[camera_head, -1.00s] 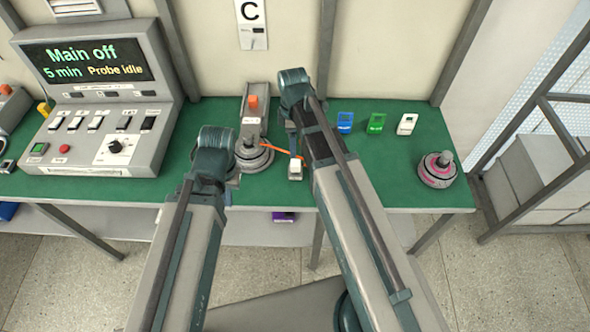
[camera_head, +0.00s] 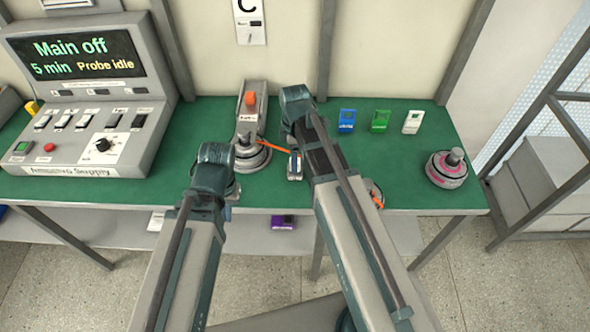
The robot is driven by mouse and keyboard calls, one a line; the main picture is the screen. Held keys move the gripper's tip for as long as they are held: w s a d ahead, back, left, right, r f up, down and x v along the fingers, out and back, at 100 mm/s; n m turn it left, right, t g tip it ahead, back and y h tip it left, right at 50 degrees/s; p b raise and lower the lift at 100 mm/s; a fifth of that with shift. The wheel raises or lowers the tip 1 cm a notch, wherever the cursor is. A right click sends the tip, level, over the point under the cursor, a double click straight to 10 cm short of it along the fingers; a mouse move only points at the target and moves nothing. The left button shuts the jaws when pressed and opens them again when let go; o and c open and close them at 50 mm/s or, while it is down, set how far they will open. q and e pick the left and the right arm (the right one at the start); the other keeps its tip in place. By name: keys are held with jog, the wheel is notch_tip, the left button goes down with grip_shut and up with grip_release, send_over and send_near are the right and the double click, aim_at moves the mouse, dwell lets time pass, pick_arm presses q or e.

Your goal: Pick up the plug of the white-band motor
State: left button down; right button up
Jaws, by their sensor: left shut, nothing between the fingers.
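A grey motor (camera_head: 252,161) sits on the green bench in front of a stand with an orange button; its pale band is too small to tell clearly. An orange cable (camera_head: 275,148) runs right from it to my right gripper (camera_head: 294,174). A small white part, likely the plug, shows there, mostly hidden by the gripper. I cannot tell whether the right fingers are open or hold it. My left gripper (camera_head: 234,192) is shut and empty near the bench's front edge, left of and nearer than the motor, mostly hidden by its own wrist.
A pink-banded motor (camera_head: 447,168) sits at the right end. Another motor (camera_head: 374,192) with orange shows partly behind my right arm. Blue (camera_head: 347,121), green (camera_head: 381,121) and white (camera_head: 413,122) small devices stand at the back. A power supply console (camera_head: 88,100) fills the left.

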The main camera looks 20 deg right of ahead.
notch_tip(320, 180, down, 3)
jog(key=shift+b, duration=1)
pick_arm(q)
notch_tip(320, 180, down, 3)
jog(key=shift+r, duration=0.1)
pick_arm(e)
jog(key=shift+r, duration=0.1)
grip_shut()
